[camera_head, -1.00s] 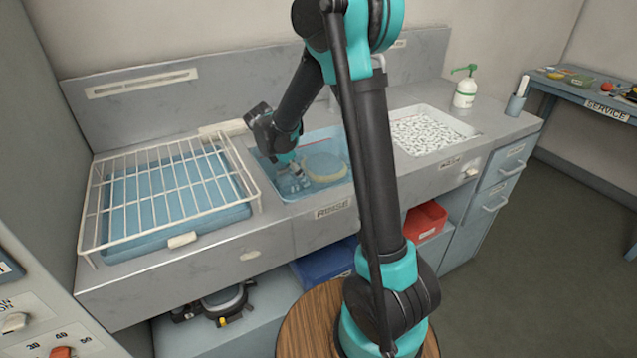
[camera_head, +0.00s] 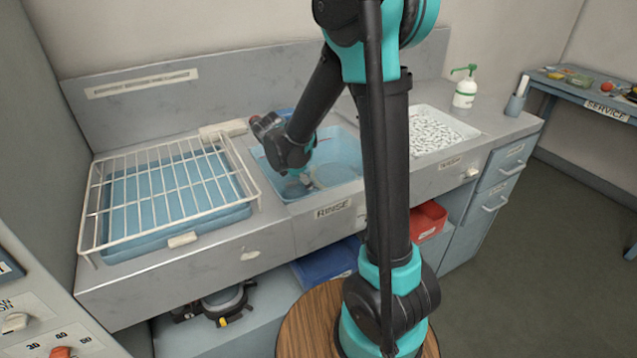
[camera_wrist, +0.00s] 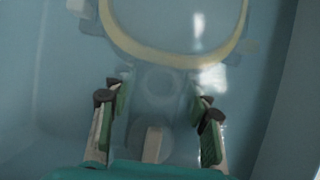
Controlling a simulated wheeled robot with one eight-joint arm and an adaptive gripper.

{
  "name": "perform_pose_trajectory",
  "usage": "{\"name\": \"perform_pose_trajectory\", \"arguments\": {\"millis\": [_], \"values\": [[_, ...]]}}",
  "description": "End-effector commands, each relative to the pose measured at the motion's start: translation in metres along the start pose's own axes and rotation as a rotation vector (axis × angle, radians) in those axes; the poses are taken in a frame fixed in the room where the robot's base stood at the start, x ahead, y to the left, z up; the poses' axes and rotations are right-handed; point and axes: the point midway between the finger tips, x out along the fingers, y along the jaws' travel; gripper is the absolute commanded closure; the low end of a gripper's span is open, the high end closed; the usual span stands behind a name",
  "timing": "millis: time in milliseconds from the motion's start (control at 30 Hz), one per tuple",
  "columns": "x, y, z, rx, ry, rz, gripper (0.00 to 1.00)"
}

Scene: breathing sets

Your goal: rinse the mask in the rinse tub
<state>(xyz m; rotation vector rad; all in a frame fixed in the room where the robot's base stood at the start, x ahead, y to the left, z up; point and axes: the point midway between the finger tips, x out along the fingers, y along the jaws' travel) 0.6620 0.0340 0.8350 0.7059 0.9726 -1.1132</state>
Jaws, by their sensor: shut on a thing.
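The rinse tub (camera_head: 347,158), a blue basin with water, is set into the counter behind the RINSE label. My gripper (camera_head: 300,186) reaches down into it near its front left. In the wrist view my gripper (camera_wrist: 160,104) is shut on the mask, with a finger on each side of a pale, see-through part. The mask's cream-yellow rim (camera_wrist: 172,58) curves ahead of the fingers. In the head view the mask is mostly hidden by my wrist, and its exact depth in the water is unclear.
A white wire rack (camera_head: 165,195) stands over a blue tray left of the tub. A pump bottle (camera_head: 464,92) stands at the back right. My arm blocks the view between tub and tray.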

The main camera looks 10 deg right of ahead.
Motion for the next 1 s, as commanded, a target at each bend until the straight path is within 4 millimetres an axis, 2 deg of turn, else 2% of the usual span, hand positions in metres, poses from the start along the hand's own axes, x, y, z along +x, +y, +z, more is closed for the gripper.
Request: {"name": "perform_pose_trajectory", "arguments": {"millis": [333, 800, 1000], "values": [[0.000, 0.003, 0.000, 0.000, -0.001, 0.000, 0.98], [0.000, 0.033, 0.000, 0.000, -0.001, 0.000, 0.98], [-0.003, 0.036, 0.002, 0.000, -0.001, 0.000, 0.98]]}}
